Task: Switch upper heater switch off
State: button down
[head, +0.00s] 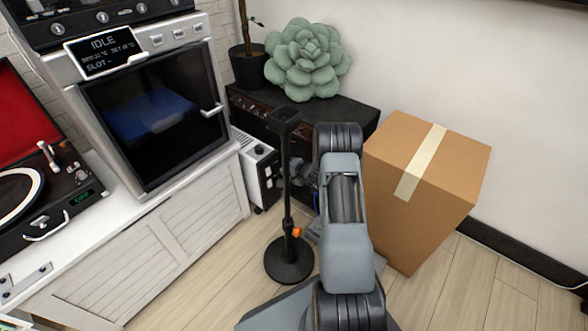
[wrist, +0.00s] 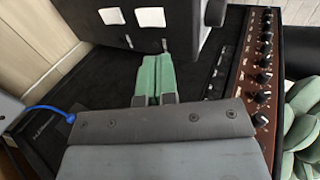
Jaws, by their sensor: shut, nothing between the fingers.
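The heater (head: 262,172) is a white unit with a dark control side, standing on the floor between the cabinet and the black amplifier. In the wrist view the heater (wrist: 192,20) is at the top, with two pale square switches on its dark face. The picture is turned sideways there, so the right-hand one looks like the upper switch (wrist: 150,17) and the left-hand one the lower switch (wrist: 111,16). My gripper (wrist: 153,60), with green fingers, is shut and empty, pointing at that face just below the upper switch. Contact and the switch positions cannot be told.
A black stand (head: 288,215) rises close beside my arm, in front of the heater. The amplifier (head: 340,112) with a green succulent (head: 305,60) is behind, and a cardboard box (head: 425,185) stands right. The white cabinet (head: 130,255) bounds the left; wooden floor lies between.

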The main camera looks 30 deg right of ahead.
jog(key=r+p+v, duration=0.1)
jog(key=v, duration=0.5)
jog(key=shift+a+p, duration=0.3)
jog(key=shift+a, duration=0.1)
jog(key=shift+w+r, duration=0.1)
jog(key=shift+w, duration=0.1)
